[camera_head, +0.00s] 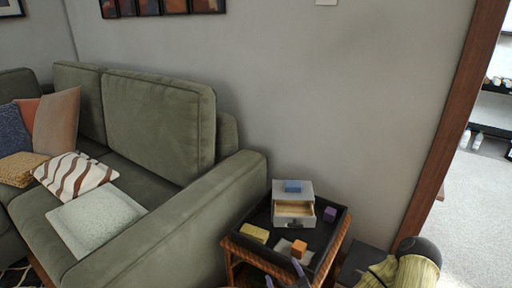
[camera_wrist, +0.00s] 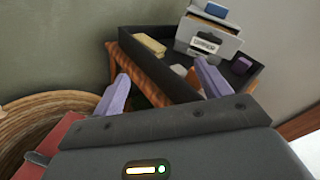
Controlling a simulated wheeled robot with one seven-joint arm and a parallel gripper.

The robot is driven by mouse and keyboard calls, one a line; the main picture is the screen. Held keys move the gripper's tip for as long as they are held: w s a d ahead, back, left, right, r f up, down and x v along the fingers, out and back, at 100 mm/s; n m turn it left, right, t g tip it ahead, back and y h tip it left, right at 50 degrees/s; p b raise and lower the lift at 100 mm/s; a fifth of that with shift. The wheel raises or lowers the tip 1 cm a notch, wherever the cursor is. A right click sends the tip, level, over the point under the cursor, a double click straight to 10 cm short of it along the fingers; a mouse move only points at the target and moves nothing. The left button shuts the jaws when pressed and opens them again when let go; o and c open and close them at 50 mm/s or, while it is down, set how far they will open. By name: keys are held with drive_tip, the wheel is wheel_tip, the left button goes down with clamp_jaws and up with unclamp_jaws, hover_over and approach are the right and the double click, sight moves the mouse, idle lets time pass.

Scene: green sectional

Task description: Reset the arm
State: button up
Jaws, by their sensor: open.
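My gripper (camera_wrist: 162,86) is open, with its two lavender fingers spread wide and nothing seen between them in the wrist view. In the head view, only a small part of the fingers (camera_head: 299,283) shows at the bottom edge. It is near the front of a black tray (camera_head: 232,239) on a wicker side table. The right finger overlaps the tray and an orange block (camera_wrist: 193,77) in the wrist view; I cannot tell if they touch. Most of my arm is out of view.
The tray holds a small grey box (camera_head: 306,187) with its drawer open, a blue block (camera_head: 293,186) on top, and a purple block (camera_head: 329,215) and yellow block (camera_head: 254,233) beside it. A green sofa (camera_head: 160,120) stands left. A round wicker basket (camera_wrist: 40,110) shows left.

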drive_tip(key=s+d+r+n+g+h, duration=0.25)
drive_tip(key=s+r+n+g, duration=0.45)
drive_tip(key=n, duration=0.7)
drive_tip(key=s+d+r+n+g+h, duration=0.2)
drive_tip(key=s+d+r+n+g, duration=0.35)
drive_tip(key=n, duration=0.85)
wheel_tip(320, 180, up, 37)
drive_tip(key=s+a+g+p, duration=0.1)
drive_tip(key=p, duration=3.3)
drive_tip(key=shift+s+a+f, duration=0.2)
drive_tip(key=shift+s+a, duration=0.05)
drive_tip(key=shift+a, duration=0.05)
drive_tip(key=shift+y, duration=0.25)
